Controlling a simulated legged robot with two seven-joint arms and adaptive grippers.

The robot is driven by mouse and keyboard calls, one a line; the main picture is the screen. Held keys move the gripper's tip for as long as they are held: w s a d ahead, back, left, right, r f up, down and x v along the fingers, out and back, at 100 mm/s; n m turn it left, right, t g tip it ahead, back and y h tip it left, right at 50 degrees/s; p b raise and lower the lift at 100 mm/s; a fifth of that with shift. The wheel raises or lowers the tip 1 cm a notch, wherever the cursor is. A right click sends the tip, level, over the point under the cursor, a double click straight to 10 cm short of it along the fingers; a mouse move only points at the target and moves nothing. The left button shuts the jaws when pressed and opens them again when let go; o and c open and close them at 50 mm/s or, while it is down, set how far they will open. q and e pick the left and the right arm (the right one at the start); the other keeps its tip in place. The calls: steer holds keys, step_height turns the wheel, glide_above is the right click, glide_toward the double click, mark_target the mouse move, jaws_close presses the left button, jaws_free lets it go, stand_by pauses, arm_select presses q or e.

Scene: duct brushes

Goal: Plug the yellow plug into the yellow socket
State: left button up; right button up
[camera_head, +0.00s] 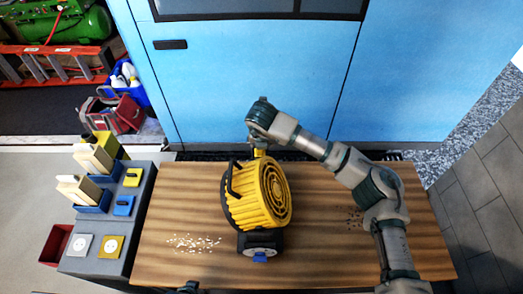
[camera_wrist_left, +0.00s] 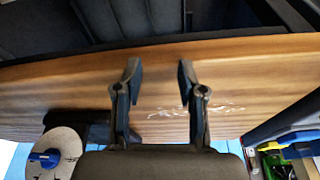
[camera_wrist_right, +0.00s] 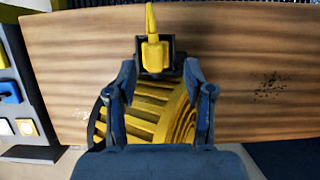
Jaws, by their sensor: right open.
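The yellow plug (camera_wrist_right: 155,55) sits upright in a black block at the back of the yellow fan unit (camera_head: 258,193), with a yellow lead rising from it. My right gripper (camera_wrist_right: 159,70) reaches over the back of the fan. Its fingers are open, one on each side just short of the plug, and do not grip it. In the head view the right gripper (camera_head: 258,128) partly hides the plug. The yellow socket (camera_head: 110,246), a yellow square with a pale round face, is on the grey panel at the left. My left gripper (camera_wrist_left: 159,75) is open and empty near the table.
A white socket (camera_head: 82,244) sits beside the yellow one. Yellow (camera_head: 132,177) and blue (camera_head: 123,205) switches and brush holders (camera_head: 94,198) are on the same grey unit. A blue plug (camera_head: 260,257) is at the fan's front. Pale debris (camera_head: 194,243) lies on the wooden table (camera_head: 160,210).

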steer(key=shift+a, duration=0.6)
steer(key=shift+f, duration=0.1)
arm_select(q)
steer(key=w+t, duration=0.1)
steer(key=w+d+t+b, duration=0.1)
steer(key=w, duration=0.1)
steer(key=shift+w+d, duration=0.1)
steer(key=shift+w, duration=0.2)
arm_select(e)
steer(key=x, duration=0.3)
steer(key=d+x, duration=0.1)
steer(key=x, duration=0.1)
arm_select(q)
steer(key=shift+a+h, duration=0.3)
steer(key=shift+a, duration=0.05)
arm_select(e)
steer(key=shift+a, duration=0.45)
arm_select(q)
steer(key=shift+w, duration=0.1)
arm_select(e)
steer(key=c, duration=0.8)
steer(key=shift+d, duration=0.1)
jaws_close()
arm_select(q)
steer(key=shift+d, duration=0.2)
arm_select(e)
steer(key=shift+d, duration=0.15)
